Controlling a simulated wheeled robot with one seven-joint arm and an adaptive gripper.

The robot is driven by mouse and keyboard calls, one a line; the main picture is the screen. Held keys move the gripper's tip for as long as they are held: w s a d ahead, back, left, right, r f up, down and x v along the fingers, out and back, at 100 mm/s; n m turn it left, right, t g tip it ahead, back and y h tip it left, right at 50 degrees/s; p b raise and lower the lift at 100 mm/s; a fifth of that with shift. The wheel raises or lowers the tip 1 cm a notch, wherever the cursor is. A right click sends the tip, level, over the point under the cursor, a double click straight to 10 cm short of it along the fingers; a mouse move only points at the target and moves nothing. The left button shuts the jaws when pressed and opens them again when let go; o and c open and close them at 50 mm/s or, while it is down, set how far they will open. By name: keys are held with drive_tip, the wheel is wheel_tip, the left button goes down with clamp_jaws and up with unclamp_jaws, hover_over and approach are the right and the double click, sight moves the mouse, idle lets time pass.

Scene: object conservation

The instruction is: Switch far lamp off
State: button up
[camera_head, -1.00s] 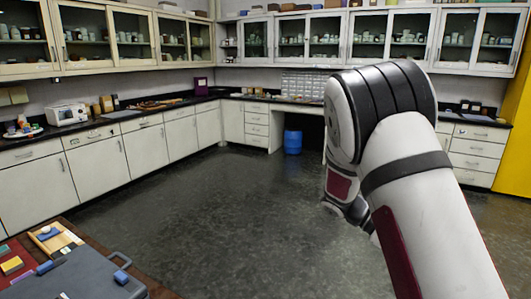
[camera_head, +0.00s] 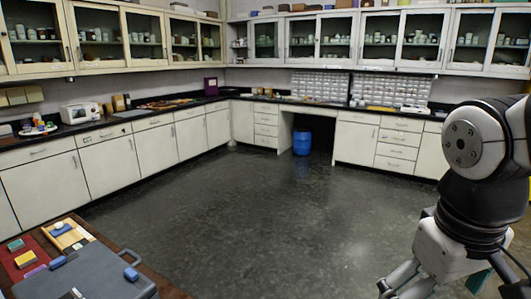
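I cannot make out any lamp or lamp switch in this view. My gripper (camera_head: 448,280) hangs at the lower right, pointing down, in front of the floor. Its two finger linkages spread apart to either side, so it looks open. The fingertips run off the bottom edge of the picture, and I see nothing held between the parts that show.
A brown table (camera_head: 165,280) at the lower left bears a grey case (camera_head: 85,275) and small coloured blocks. Black-topped counters line the left and back walls, with a white appliance (camera_head: 80,112). A blue bin (camera_head: 302,143) stands under the back counter. The middle floor (camera_head: 260,215) is clear.

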drive_tip(key=s+a+t, duration=0.1)
drive_tip(key=a, duration=0.1)
drive_tip(key=s+a+r+m+t+y, duration=0.1)
drive_tip(key=s+t, duration=0.1)
drive_tip(key=shift+a+r+m, duration=0.1)
drive_tip(key=shift+a+m, duration=0.2)
drive_tip(key=shift+a, duration=0.05)
